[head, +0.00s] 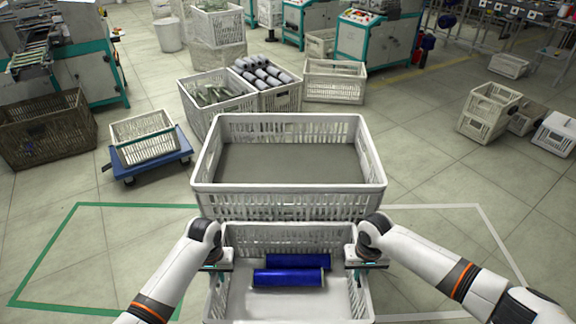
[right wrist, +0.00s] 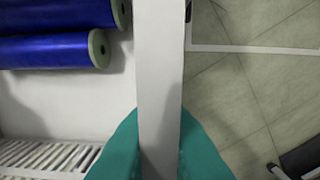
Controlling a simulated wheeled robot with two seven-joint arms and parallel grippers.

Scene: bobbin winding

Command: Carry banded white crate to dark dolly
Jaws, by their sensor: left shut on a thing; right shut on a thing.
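A white crate (head: 341,300) is directly in front of me, with two blue bobbins (head: 288,277) lying in it. No band shows on the parts of it that I see. My left gripper (head: 216,262) is shut on its left wall and my right gripper (head: 366,258) on its right wall. In the right wrist view the teal fingers (right wrist: 158,125) straddle the white wall (right wrist: 158,50). A white crate with a green band (head: 148,150) sits on a dark blue dolly (head: 158,167) at the left. What is under the held crate is hidden.
A large white crate (head: 290,200) with a grey interior stands just beyond the held crate. Crates of bobbins (head: 262,78) stand behind it. A green floor outline (head: 75,208) lies left, a white one (head: 485,222) right.

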